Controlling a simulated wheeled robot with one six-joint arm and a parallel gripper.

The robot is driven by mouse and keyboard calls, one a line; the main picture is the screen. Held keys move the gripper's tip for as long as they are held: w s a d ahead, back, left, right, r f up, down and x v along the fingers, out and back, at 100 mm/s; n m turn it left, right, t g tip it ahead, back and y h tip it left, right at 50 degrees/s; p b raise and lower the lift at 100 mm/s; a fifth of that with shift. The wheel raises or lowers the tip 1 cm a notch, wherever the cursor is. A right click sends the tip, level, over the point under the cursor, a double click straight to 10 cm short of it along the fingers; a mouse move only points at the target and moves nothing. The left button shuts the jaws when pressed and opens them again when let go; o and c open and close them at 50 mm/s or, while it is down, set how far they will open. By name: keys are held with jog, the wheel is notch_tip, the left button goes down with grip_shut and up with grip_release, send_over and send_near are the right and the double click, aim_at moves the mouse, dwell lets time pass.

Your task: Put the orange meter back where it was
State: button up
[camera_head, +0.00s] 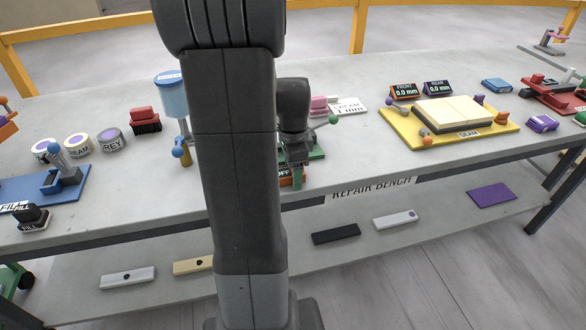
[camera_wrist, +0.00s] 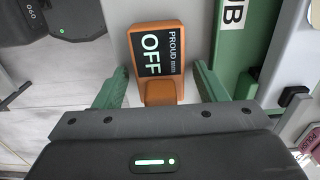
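The orange meter (camera_wrist: 143,32) has a dark screen reading "PROUD mm OFF" in the wrist view. In the head view a small orange part of it (camera_head: 288,182) shows at the bench's front edge, mostly hidden by my arm. My gripper (camera_wrist: 158,72) has its two green fingers apart, one on each side of the meter's lower end and its rounded orange grip. Narrow gaps show between the fingers and the meter. In the head view my gripper (camera_head: 297,168) points down over the front edge of the bench.
A green fixture (camera_wrist: 238,60) stands close on the right in the wrist view. On the bench, a yellow tray (camera_head: 395,128) carries a seam block, with FRONT (camera_head: 404,91) and REAR (camera_head: 437,88) meters behind it.

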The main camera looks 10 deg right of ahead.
notch_tip(320, 180, up, 12)
jog(key=shift+r+p, duration=0.15)
jog(key=shift+p, duration=0.55)
notch_tip(320, 180, down, 12)
jog(key=shift+r+b, duration=0.1)
jog(key=shift+b, duration=0.45)
jog(key=shift+r, duration=1.6)
